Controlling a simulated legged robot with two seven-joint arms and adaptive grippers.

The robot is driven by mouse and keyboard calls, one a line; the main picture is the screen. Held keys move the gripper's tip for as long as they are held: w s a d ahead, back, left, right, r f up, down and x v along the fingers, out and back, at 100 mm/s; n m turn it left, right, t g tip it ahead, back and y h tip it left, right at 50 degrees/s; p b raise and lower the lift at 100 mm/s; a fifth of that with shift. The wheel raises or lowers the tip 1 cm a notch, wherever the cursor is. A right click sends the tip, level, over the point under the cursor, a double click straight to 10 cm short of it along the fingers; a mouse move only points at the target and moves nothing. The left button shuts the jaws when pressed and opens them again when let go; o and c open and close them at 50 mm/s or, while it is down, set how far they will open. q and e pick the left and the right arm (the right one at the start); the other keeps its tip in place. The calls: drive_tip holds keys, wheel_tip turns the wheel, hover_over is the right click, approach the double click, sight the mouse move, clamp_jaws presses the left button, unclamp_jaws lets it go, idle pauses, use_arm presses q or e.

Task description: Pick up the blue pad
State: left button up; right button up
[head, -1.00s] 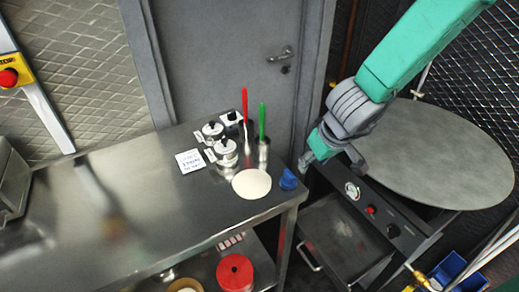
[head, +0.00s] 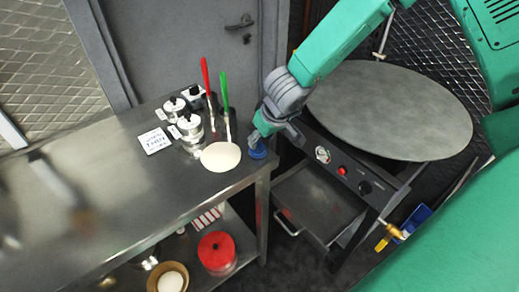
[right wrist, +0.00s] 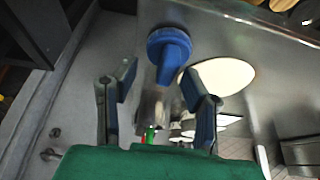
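The blue pad (head: 258,153) sits at the right corner of the steel counter, beside a pale flat dough round (head: 220,156). In the right wrist view the blue pad (right wrist: 169,46) shows a round disc and a narrower grip. My right gripper (head: 264,136) is just above and beside the pad, partly hiding it in the head view. In the right wrist view my right gripper (right wrist: 160,76) is open, its fingers apart on either side of the pad's grip. I cannot tell whether a finger touches it. My left gripper is not in view.
Steel canisters (head: 188,126) and holders with a red-handled tool (head: 206,76) and a green-handled tool (head: 225,91) stand behind the dough. A white card (head: 155,141) lies left of them. A large round griddle (head: 390,110) stands to the right, above an open drawer (head: 315,203).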

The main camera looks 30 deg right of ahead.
drive_tip(key=shift+x, duration=0.75)
drive_tip(key=shift+w+a+f, duration=0.15)
drive_tip(key=shift+a, duration=0.35)
drive_tip(key=shift+c, duration=0.4)
clamp_jaws()
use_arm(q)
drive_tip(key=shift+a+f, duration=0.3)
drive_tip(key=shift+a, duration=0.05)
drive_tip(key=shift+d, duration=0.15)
use_arm(e)
drive_tip(key=shift+d, duration=0.3)
